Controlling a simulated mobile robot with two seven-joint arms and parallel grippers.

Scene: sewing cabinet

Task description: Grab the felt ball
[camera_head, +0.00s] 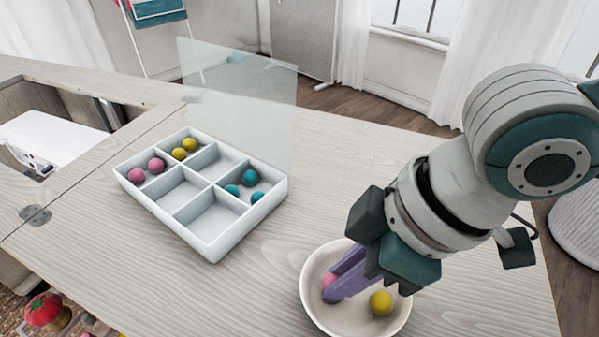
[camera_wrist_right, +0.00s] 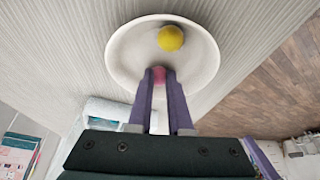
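A pink felt ball (camera_head: 329,281) is in the round cream bowl (camera_head: 308,301) at the front of the table. It also shows in the right wrist view (camera_wrist_right: 159,76). A yellow felt ball (camera_head: 381,303) lies in the same bowl, clear of the fingers. My right gripper (camera_head: 336,277) reaches down into the bowl from the right. Its purple fingertips are on either side of the pink ball and partly hide it. I cannot tell whether they press on it. My left gripper is not in view.
A white divided tray (camera_head: 213,246) stands left of the bowl. Its compartments hold pink balls (camera_head: 146,169), yellow balls (camera_head: 184,149) and teal balls (camera_head: 241,184); others are empty. A clear lid (camera_head: 250,100) stands upright at its back. The table between tray and bowl is clear.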

